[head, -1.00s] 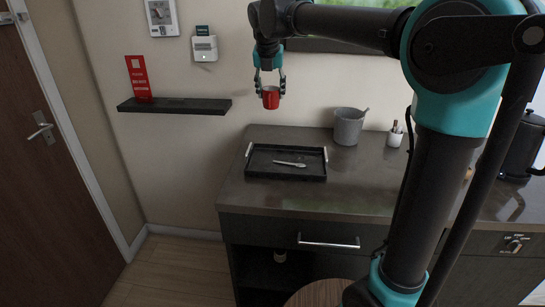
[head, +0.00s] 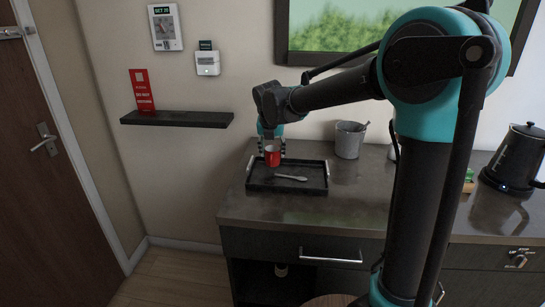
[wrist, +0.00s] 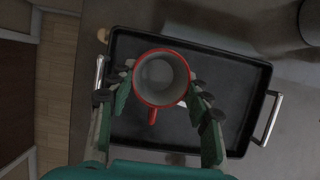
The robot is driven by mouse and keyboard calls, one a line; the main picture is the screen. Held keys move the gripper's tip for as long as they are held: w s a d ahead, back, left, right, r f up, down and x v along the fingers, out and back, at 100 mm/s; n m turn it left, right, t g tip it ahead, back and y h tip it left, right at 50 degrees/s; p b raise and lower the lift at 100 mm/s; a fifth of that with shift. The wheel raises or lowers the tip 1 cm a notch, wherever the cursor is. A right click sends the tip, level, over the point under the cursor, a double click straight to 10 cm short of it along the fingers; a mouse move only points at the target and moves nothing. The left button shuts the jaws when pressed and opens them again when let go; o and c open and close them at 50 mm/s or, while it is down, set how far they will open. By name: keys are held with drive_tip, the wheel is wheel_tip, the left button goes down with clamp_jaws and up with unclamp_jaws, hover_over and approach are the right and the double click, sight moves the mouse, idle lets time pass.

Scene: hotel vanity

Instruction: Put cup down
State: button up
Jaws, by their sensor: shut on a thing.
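A red cup (head: 272,157) with a pale inside is held upright between the fingers of my gripper (head: 271,148). In the wrist view the cup (wrist: 160,78) is seen from above, with its handle toward the bottom, and my gripper (wrist: 158,98) is shut on its sides. The cup is over the black tray (head: 257,187), toward the tray's back left part; I cannot tell whether its base touches the tray. The tray also shows in the wrist view (wrist: 235,100). A spoon (head: 291,178) lies in the tray in front of the cup, mostly hidden by the cup in the wrist view.
A grey bucket (head: 348,142) stands right of the tray on the counter (head: 350,210). A black kettle (head: 515,160) is at the far right. A dark wall shelf (head: 176,119) with a red sign (head: 141,91) is at left. Counter between tray and bucket is clear.

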drive_tip(key=shift+f, duration=1.15)
drive_tip(key=shift+f, duration=0.1)
drive_tip(key=o, duration=1.2)
drive_tip(key=v, duration=1.2)
